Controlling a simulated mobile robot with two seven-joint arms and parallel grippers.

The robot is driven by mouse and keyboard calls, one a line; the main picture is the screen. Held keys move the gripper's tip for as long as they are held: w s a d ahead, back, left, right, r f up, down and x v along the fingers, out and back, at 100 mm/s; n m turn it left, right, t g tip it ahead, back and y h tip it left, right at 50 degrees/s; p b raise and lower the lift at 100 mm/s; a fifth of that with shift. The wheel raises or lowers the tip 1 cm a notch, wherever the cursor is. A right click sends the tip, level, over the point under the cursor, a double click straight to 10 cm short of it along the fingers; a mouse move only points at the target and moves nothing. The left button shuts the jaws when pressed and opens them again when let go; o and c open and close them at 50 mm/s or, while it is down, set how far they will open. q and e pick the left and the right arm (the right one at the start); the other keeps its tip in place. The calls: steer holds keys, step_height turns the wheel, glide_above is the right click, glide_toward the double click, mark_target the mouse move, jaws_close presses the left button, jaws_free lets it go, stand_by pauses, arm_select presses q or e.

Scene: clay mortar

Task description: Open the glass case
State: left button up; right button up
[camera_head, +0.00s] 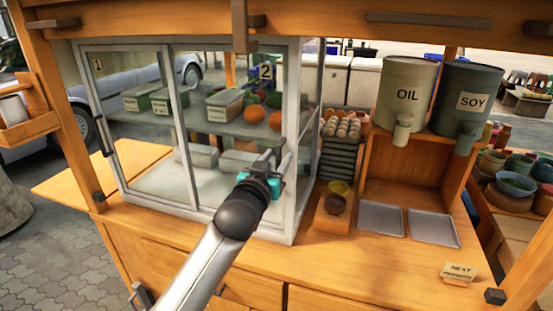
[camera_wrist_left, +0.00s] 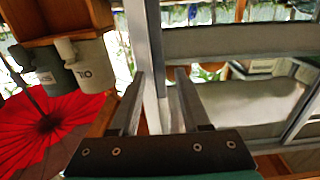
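The glass case (camera_head: 195,205) stands on the wooden counter, with pale metal frames and two glass front panels marked 1 (camera_head: 97,64) and 2 (camera_head: 265,71). Both panels look shut. My left gripper (camera_head: 272,160) is at the right part of panel 2, near the case's right front upright (camera_head: 291,120). In the left wrist view my left gripper (camera_wrist_left: 158,80) has its fingers apart, with a pale upright frame bar (camera_wrist_left: 153,50) between them. A gap shows beside the bar, so I see no firm grip. My right gripper is not in view.
Containers (camera_head: 222,104) and orange round items (camera_head: 254,117) sit on the shelf inside. Right of the case are an egg tray stack (camera_head: 341,150), the oil (camera_head: 406,95) and soy (camera_head: 467,100) drums, and metal trays (camera_head: 380,218). Roof beams cross the top.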

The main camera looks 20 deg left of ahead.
arm_select(q)
jaws_close()
stand_by(1.2)
